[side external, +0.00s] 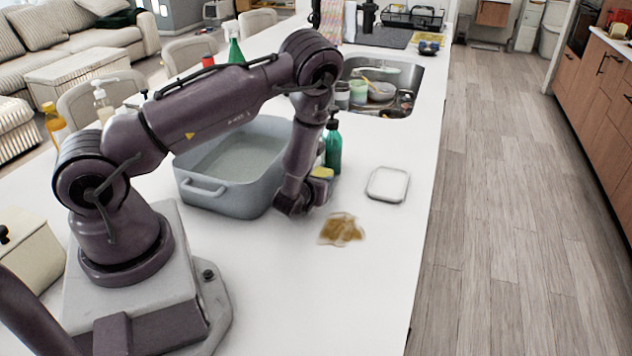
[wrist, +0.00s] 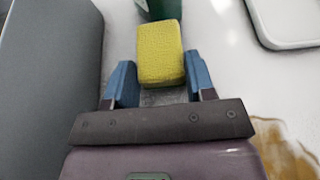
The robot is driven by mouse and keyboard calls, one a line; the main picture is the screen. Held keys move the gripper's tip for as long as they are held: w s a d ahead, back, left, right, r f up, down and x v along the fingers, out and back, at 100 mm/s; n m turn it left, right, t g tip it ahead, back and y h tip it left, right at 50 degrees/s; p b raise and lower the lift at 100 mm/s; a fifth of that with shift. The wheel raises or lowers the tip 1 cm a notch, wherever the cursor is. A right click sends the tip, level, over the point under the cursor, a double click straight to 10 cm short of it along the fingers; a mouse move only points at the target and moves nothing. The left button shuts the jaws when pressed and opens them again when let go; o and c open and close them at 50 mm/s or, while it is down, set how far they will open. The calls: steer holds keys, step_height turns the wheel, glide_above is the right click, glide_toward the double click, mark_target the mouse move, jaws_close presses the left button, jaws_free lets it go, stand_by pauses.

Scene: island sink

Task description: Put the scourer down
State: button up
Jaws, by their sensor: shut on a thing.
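The scourer (wrist: 161,54) is a yellow block, seen between the blue fingers of my gripper (wrist: 160,80) in the wrist view. My gripper is shut on it, with a finger on each side. In the side view the scourer (side external: 322,173) shows as a small yellow patch beside my wrist, partly hidden by the arm. I cannot tell whether the scourer touches the counter.
The grey basin (side external: 194,196) stands close on the left. The green pump bottle (side external: 333,150) is just beyond the scourer. A shallow white dish (side external: 388,184) lies to the right, and a brown spill (side external: 341,231) is nearer. The sink (side external: 408,73) is behind.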

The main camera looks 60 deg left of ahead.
steer(key=shift+f, duration=0.1)
steer(key=o, duration=0.9)
